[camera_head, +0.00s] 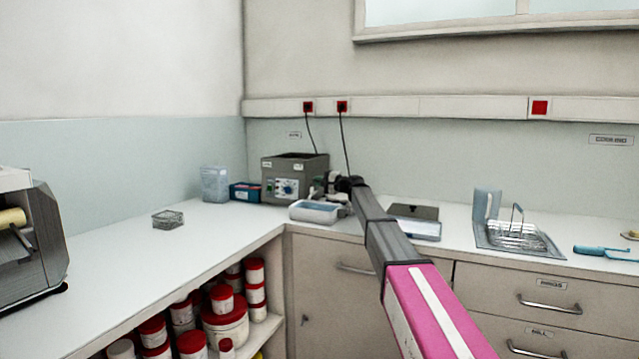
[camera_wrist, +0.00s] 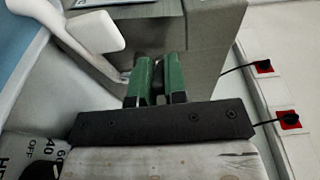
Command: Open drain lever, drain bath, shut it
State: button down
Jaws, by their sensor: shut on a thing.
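The bath is a grey box (camera_head: 283,167) with a dial, on the back corner of the counter; its grey side also fills the upper middle of the wrist view (camera_wrist: 213,45). My gripper (camera_head: 337,184) is at its right side. In the wrist view the green fingers of my gripper (camera_wrist: 158,72) are close together beside the bath wall, shut on what appears to be the drain lever, mostly hidden between them. A pale, rounded fitting (camera_wrist: 75,30) shows left of the fingers. The lever's angle and any flow cannot be told.
A white-rimmed tray (camera_head: 317,211) stands in front of the bath. A blue box (camera_head: 246,191) and a clear container (camera_head: 214,183) stand left of it. A wire basket (camera_head: 515,235) lies at right. Two plugged cables run up the wall. The left counter is mostly clear.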

jog(key=shift+s+t, duration=0.15)
jog(key=shift+t, duration=0.15)
jog(key=shift+s+a+m+t+h, duration=0.15)
jog(key=shift+a+m+t+h, duration=0.1)
jog(key=shift+m+t+h, duration=0.4)
jog(key=shift+s+a+m+t+h, duration=0.2)
jog(key=shift+m+t+h, duration=0.25)
jog(key=shift+m+t, duration=0.25)
jog(key=shift+a+m+t+h, duration=0.3)
jog(key=shift+m+t+h, duration=0.55)
jog(key=shift+h, duration=0.1)
jog(key=shift+a+m+t+h, duration=0.25)
jog(key=shift+m+t+h, duration=0.5)
jog(key=shift+h, duration=0.2)
jog(key=c, duration=1.2)
grip_release()
jog(key=shift+o, duration=0.2)
jog(key=shift+f, duration=0.1)
